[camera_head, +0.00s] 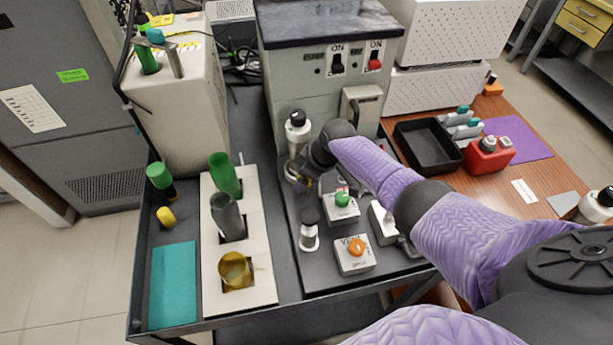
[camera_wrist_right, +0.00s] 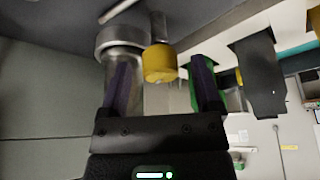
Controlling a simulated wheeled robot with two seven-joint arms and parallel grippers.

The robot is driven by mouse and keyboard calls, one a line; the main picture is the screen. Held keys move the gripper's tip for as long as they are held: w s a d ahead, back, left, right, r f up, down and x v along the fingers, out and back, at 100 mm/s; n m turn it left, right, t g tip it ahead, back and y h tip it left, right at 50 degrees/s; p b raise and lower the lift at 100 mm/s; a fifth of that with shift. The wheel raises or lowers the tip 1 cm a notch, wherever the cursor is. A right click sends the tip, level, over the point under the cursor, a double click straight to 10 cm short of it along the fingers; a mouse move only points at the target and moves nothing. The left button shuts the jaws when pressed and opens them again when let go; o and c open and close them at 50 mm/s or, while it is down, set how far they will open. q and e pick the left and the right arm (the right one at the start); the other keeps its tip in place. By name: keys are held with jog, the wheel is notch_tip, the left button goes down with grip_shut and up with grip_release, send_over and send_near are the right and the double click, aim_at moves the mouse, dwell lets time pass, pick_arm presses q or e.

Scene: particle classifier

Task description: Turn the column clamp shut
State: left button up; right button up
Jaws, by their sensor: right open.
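A metal column (camera_head: 297,150) with a white and black top stands at the back left of the dark base plate, in front of the grey switch box. In the right wrist view its silver cylinder (camera_wrist_right: 122,40) shows behind the left finger. A yellow knob (camera_wrist_right: 160,62), which looks like the clamp's, appears between the two fingers with a gap on each side. My right gripper (camera_wrist_right: 162,85) is open at the column; in the head view its fingers are small and partly hidden by my wrist. How far the clamp is turned cannot be told. My left gripper is out of view.
A green button box (camera_head: 342,206) and an orange button box (camera_head: 355,255) stand just in front of my right wrist. A short metal post (camera_head: 309,232) with a dark top stands left of them.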

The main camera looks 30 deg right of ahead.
jog(key=c, duration=0.3)
grip_shut()
jog(key=m+p, duration=0.1)
jog(key=m+h+p, duration=0.1)
jog(key=p, duration=0.1)
jog(key=shift+s+a+r+m, duration=0.1)
jog(key=shift+a+r+m, duration=0.05)
jog(key=shift+r+m, duration=0.25)
jog(key=shift+f+m, duration=0.2)
jog(key=shift+m, duration=0.3)
jog(key=shift+f+m+t+h, duration=0.2)
jog(key=shift+m+t+h, duration=0.1)
jog(key=shift+m, duration=0.1)
